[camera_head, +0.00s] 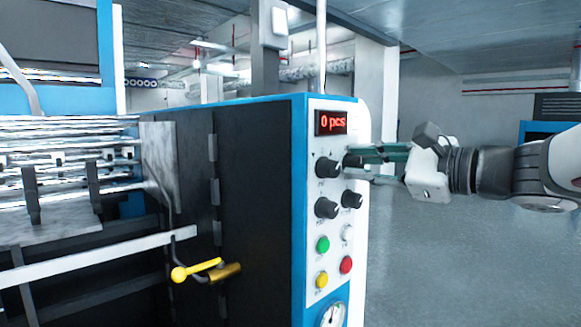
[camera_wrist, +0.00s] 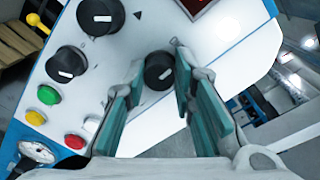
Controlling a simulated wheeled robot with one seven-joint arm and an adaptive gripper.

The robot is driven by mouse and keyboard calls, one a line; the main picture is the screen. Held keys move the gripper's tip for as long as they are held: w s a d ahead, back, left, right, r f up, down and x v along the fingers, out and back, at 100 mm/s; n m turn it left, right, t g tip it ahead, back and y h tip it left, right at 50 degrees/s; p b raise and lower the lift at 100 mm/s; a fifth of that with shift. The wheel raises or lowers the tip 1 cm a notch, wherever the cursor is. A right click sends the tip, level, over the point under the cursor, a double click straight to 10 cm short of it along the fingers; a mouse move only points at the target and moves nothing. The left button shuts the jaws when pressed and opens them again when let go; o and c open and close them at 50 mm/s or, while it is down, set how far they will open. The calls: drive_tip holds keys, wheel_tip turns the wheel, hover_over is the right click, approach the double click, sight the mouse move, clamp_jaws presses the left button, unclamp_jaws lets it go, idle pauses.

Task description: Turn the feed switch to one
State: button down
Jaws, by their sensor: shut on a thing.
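The control panel (camera_head: 336,146) on the blue-edged machine carries several black knobs. Its upper right small knob (camera_head: 352,160) is at my gripper's tips. In the wrist view this knob (camera_wrist: 158,70) sits between the two teal finger pads, with a short white mark on its face. My gripper (camera_head: 373,157) reaches in from the right and is shut on that knob; it also shows in the wrist view (camera_wrist: 161,62). A larger upper left knob (camera_head: 328,167), a lower left knob (camera_head: 327,208) and a lower right knob (camera_head: 351,200) are nearby. I cannot read their labels.
Green (camera_head: 323,244), white (camera_head: 347,232), red (camera_head: 345,265) and yellow (camera_head: 321,279) buttons and a gauge (camera_head: 332,315) lie below. A yellow lever (camera_head: 197,269) juts out at the left. Floor at the right is clear.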

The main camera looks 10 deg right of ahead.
drive_tip(key=c, duration=1.3)
unclamp_jaws()
drive_tip(key=v, duration=1.2)
drive_tip(key=shift+s+r, duration=0.1)
drive_tip(key=s+a+f+n+g+h, duration=0.3)
drive_tip(key=s+a+f+n+g, duration=0.55)
drive_tip(key=a+f, duration=0.4)
drive_tip(key=s+d+f+n+h, duration=0.2)
drive_tip(key=f+n, duration=0.1)
drive_tip(key=s+d+f+n+h, duration=0.1)
drive_tip(key=s+f+n+h, duration=0.1)
drive_tip(key=f+n+h, duration=0.1)
drive_tip(key=s+d+f+n+g+h+p, duration=0.1)
drive_tip(key=s+d+f+n+h, duration=0.1)
drive_tip(key=n, duration=0.3)
drive_tip(key=shift+s+d+f+h, duration=0.2)
drive_tip(key=shift+s+f, duration=0.1)
drive_tip(key=shift+f, duration=0.15)
drive_tip(key=shift+s+d+f+h, duration=0.2)
drive_tip(key=shift+s+f, duration=0.1)
drive_tip(key=shift+f, duration=0.15)
